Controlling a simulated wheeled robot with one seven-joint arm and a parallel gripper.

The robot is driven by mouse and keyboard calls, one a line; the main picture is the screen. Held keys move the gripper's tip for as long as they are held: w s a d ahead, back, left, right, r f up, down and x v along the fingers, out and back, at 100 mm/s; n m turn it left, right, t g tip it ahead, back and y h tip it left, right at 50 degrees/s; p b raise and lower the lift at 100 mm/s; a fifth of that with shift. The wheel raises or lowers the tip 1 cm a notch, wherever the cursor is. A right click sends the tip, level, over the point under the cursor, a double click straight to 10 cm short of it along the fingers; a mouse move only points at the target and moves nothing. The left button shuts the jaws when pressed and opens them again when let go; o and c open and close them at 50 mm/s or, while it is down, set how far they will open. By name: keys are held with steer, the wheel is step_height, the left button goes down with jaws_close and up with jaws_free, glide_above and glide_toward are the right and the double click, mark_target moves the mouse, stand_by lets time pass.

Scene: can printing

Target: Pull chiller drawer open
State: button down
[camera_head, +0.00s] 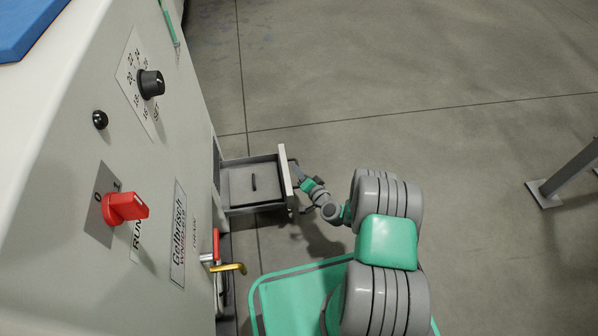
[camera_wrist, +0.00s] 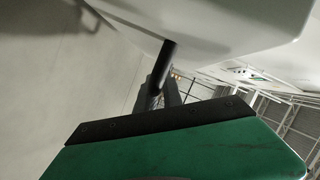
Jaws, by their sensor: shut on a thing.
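The chiller drawer (camera_head: 254,184) stands pulled out from the lower side of the chiller (camera_head: 165,190). It is a grey box with a pale front panel (camera_head: 285,180), and a dark flat piece with a small black bar lies inside it. My gripper (camera_head: 295,172) is at the outer face of the drawer front. In the wrist view my gripper (camera_wrist: 165,90) is shut on the dark drawer handle (camera_wrist: 168,52). The pale drawer front (camera_wrist: 215,25) fills the top of that view. In the head view the handle is mostly hidden by my gripper and the panel.
A red switch (camera_head: 124,207), a black knob (camera_head: 150,84) and a small black button (camera_head: 100,120) are on the chiller's panel. A grey metal post (camera_head: 565,175) stands at right. The floor between is clear.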

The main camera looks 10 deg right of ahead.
steer(key=shift+s+d, duration=0.1)
steer(key=shift+d, duration=0.15)
steer(key=shift+f, duration=0.1)
steer(key=c, duration=1.5)
jaws_free()
